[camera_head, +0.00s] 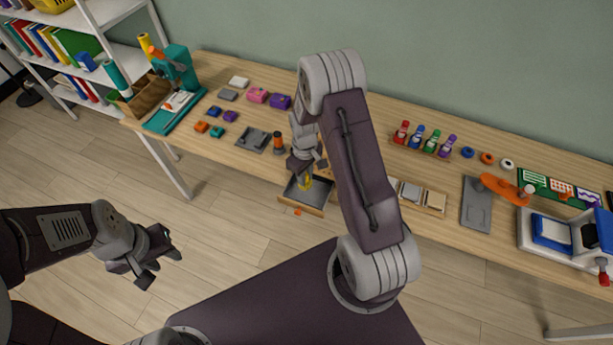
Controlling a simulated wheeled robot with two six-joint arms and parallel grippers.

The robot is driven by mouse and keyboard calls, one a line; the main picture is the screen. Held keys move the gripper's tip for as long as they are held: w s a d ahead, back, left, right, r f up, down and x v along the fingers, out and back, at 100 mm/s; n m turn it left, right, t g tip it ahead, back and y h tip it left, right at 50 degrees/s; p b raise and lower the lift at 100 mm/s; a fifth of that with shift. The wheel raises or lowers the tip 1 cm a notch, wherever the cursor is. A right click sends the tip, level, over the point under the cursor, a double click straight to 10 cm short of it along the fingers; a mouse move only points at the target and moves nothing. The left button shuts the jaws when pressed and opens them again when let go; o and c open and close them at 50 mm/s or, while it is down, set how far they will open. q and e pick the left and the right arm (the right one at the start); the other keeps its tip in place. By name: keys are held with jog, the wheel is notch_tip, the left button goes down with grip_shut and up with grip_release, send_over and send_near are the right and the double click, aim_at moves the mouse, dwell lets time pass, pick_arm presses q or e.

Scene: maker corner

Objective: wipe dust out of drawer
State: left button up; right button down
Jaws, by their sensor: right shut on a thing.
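A small open drawer (318,197) with a dark grey inside and a wooden front juts out from the table's front edge, with a small orange knob (297,212) on its front. My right gripper (306,172) reaches down over the drawer and is shut on a yellow thing (306,184), which looks like a small brush or sponge. The yellow thing's lower end is at or just above the drawer floor; I cannot tell if it touches. No dust can be made out at this size. My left gripper (160,261) is open and empty, away from the table over the floor at the left.
The wooden table (225,150) holds small coloured blocks, a grey tray (253,139), a rack of coloured bottles (421,146) and a grey plate (476,203). A teal machine (177,70) stands at the left end, a white-and-blue machine (553,232) at the right. My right arm hides the table's middle.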

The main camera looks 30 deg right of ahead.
jog(key=shift+r+p, duration=0.7)
jog(key=shift+r, duration=0.5)
jog(key=shift+f, duration=0.1)
